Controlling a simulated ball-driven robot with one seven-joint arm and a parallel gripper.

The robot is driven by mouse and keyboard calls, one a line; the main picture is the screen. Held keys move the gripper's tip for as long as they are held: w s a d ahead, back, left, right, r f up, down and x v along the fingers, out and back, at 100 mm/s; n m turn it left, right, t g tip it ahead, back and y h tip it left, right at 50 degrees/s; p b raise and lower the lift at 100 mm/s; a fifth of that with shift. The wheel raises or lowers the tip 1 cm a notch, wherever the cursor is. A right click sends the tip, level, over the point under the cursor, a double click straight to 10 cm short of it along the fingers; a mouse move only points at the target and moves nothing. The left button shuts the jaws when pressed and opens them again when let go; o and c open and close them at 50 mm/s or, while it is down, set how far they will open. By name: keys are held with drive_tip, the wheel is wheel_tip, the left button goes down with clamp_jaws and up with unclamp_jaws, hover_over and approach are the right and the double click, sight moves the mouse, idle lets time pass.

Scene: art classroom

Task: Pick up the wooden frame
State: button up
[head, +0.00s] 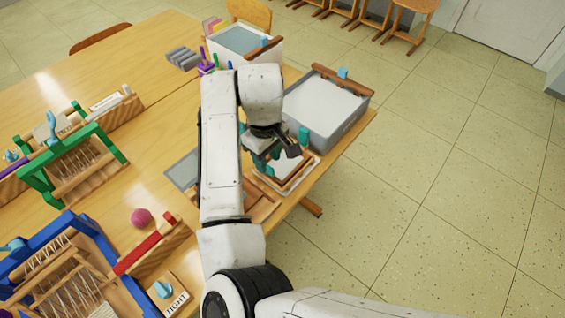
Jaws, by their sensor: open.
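A brown wooden frame (262,207) lies flat near the right edge of the table, partly hidden behind my arm. A smaller piece with a wooden bar along its edge (296,179) lies beside it on a white tray. I cannot tell for sure which of the two is the wooden frame meant. My gripper (275,156) is open above the white tray, with teal pieces showing near it. My gripper and wrist hide part of the tray, and I see nothing held. The gap between fingers and tray cannot be judged.
A white bin (270,54) stands farther back. A green frame loom (115,150), a blue loom (68,222) and a pink ball (141,217) occupy the table's left. The tiled floor at right is clear.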

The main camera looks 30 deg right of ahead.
sight(269, 166)
drive_tip(key=shift+w+d+f, duration=0.15)
drive_tip(key=shift+w+f, duration=0.05)
drive_tip(key=shift+f, duration=1.15)
drive_tip(key=shift+w+d+f, duration=0.1)
drive_tip(key=shift+w+f, duration=0.05)
drive_tip(key=shift+f, duration=1.15)
drive_tip(key=shift+c, duration=0.4)
clamp_jaws()
